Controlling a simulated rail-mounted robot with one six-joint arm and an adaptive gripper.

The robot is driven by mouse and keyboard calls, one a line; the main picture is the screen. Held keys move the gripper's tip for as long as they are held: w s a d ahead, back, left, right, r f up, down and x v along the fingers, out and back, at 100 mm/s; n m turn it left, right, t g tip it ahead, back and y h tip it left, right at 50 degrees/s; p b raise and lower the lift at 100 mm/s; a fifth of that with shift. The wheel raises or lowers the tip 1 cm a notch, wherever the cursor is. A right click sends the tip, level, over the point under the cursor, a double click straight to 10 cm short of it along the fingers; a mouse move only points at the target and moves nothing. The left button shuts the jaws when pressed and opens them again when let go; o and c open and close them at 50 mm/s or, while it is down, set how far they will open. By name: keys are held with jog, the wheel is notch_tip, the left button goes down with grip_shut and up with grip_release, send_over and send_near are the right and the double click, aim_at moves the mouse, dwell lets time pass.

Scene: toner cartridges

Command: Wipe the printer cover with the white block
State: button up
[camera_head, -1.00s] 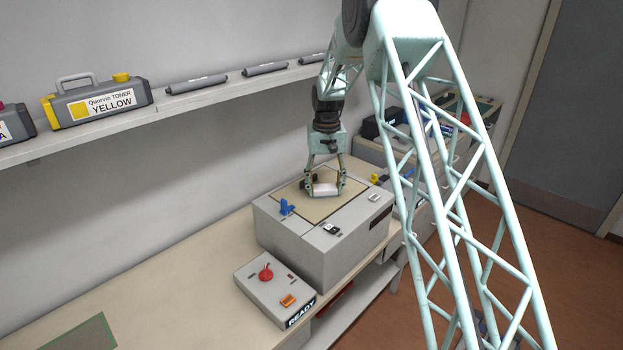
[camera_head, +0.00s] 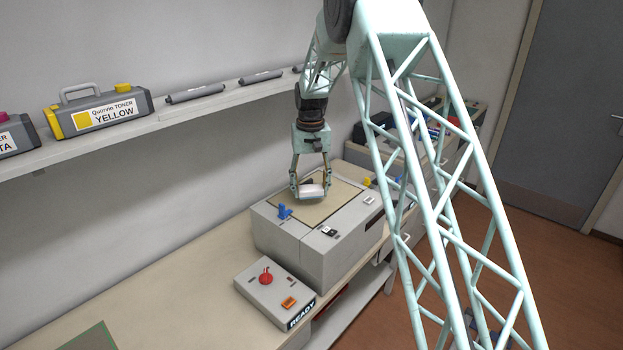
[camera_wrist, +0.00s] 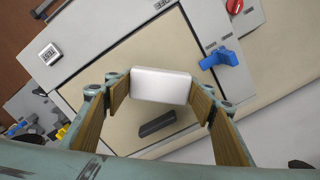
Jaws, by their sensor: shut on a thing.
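The white block (camera_head: 312,190) is between the fingers of my gripper (camera_head: 311,190), which is shut on it. The block also shows in the wrist view (camera_wrist: 161,86), with a finger pad against each end. The printer cover is the tan panel (camera_head: 345,193) on top of the grey printer (camera_head: 290,238); it also fills the middle of the wrist view (camera_wrist: 105,82). The block is over the panel; I cannot tell whether it touches it. A dark bar (camera_wrist: 157,124) shows on the panel beside the block in the wrist view.
A blue latch (camera_head: 285,212) stands at the panel's near left edge. A control box with a red knob (camera_head: 266,277) stands in front of the printer. A shelf (camera_head: 140,128) with a yellow toner cartridge (camera_head: 98,110) runs along the wall.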

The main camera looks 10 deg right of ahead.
jog(key=shift+s+r+p, duration=0.1)
jog(key=shift+r+p, duration=0.65)
jog(key=shift+r, duration=1.3)
jog(key=shift+f, duration=0.1)
